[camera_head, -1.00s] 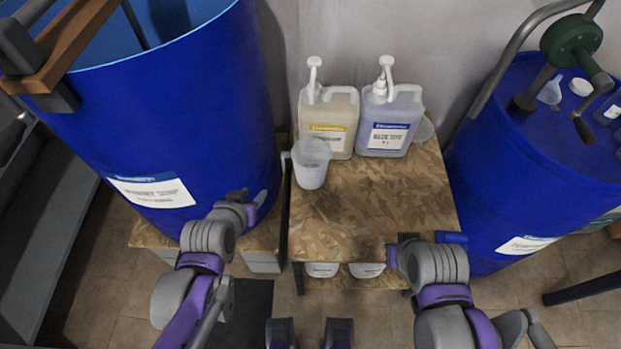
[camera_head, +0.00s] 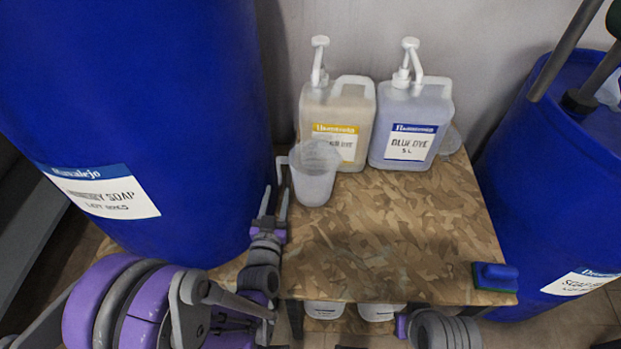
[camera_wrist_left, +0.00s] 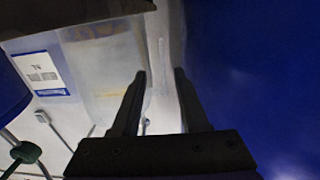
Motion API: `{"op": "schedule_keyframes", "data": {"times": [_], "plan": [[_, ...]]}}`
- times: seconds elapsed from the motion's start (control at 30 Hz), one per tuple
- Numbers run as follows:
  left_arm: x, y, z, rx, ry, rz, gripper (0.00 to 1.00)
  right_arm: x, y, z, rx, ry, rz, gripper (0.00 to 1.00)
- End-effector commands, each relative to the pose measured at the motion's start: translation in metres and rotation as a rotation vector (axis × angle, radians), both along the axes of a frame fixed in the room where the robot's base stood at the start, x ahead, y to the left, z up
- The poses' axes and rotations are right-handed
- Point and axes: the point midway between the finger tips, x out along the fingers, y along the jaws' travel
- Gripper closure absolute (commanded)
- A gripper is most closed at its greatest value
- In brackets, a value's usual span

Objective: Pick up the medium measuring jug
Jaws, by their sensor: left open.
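A translucent whitish measuring jug (camera_head: 314,178) stands upright on the left part of the wooden table, in front of the yellow-labelled bottle. Its handle points left. My left gripper (camera_head: 274,202) is open and empty, with its fingers just left of the jug, near and below the handle. I cannot tell from the head view whether they touch it. In the left wrist view the two fingers (camera_wrist_left: 161,85) are spread apart, and a translucent surface, seemingly the jug (camera_wrist_left: 108,62), fills the area beside the left finger. Only a link of my right arm shows at the bottom edge.
A large blue drum (camera_head: 150,90) stands close left of my left gripper. A yellow-labelled bottle (camera_head: 339,112) and a blue-labelled bottle (camera_head: 410,120) stand behind the jug. The table's middle (camera_head: 390,235) is clear.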

Motion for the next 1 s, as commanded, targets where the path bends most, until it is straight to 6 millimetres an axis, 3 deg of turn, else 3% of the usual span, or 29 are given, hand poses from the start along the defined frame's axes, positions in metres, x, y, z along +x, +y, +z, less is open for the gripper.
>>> {"op": "schedule_keyframes", "data": {"times": [0.27, 0.53, 0.87, 1.0], "plan": [[0.026, 0.0, -0.001, 0.0, 0.001, 0.0, 0.56, 0.0, 0.0, -0.003, 0.0, 0.001, 0.0, 1.0], [0.065, 0.003, -0.003, 0.0, 0.001, 0.0, 0.56, 0.002, 0.0, -0.012, 0.0, 0.001, 0.0, 1.0], [0.073, 0.002, -0.002, 0.0, 0.002, -0.001, 0.56, 0.002, 0.0, -0.012, 0.0, 0.002, 0.0, 1.0], [0.073, 0.002, -0.002, 0.0, 0.002, -0.001, 0.8, 0.002, 0.0, -0.012, 0.0, 0.001, 0.0, 1.0]]}}
